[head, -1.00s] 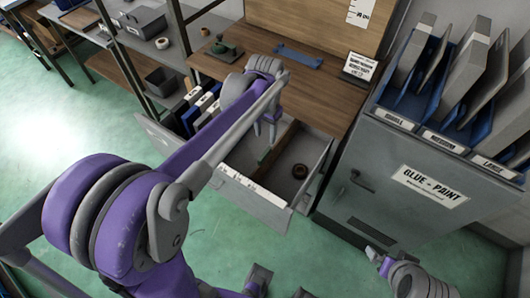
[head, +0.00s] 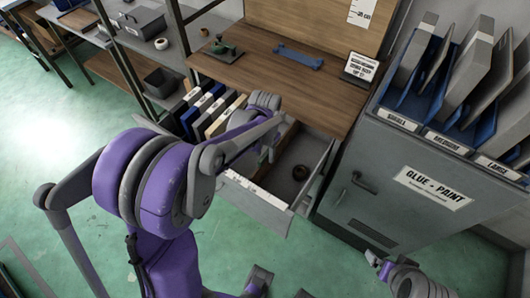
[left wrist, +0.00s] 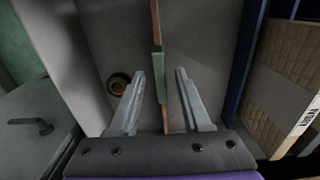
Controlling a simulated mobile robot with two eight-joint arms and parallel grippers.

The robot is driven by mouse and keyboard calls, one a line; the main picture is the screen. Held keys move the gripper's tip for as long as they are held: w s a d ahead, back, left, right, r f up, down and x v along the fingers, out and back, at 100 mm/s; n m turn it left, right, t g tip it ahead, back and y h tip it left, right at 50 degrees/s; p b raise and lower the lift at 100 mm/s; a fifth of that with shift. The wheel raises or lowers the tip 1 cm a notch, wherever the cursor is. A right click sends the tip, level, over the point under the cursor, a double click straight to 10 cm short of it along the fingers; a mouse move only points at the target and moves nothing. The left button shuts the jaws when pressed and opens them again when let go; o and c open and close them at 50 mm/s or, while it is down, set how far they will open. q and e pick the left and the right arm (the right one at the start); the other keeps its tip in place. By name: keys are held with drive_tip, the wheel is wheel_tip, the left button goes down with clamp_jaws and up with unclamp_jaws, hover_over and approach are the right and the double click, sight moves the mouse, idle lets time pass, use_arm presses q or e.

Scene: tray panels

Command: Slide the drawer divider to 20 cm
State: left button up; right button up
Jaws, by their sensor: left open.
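The pulled-out drawer (head: 317,171) stands below the wooden bench, with a pale marked strip (head: 245,191) along its front edge. A thin wooden divider with a green section (left wrist: 158,62) runs across the drawer in the left wrist view; my left arm partly hides it in the head view. My left gripper (left wrist: 169,74) is open over the drawer, with the divider showing between its two fingers. Whether a finger touches it I cannot tell. My right gripper (head: 378,262) is at the lower right, by the grey cabinet, away from the drawer; its jaw opening is unclear.
A dark ring-shaped roll (head: 300,172) lies in the drawer, right of the divider; it also shows in the left wrist view (left wrist: 118,84). Upright binders (head: 205,107) stand left of the drawer. The grey cabinet (head: 385,150) stands close on the right. Green floor is open in front.

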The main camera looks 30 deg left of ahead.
use_arm(q)
clamp_jaws()
idle(1.3)
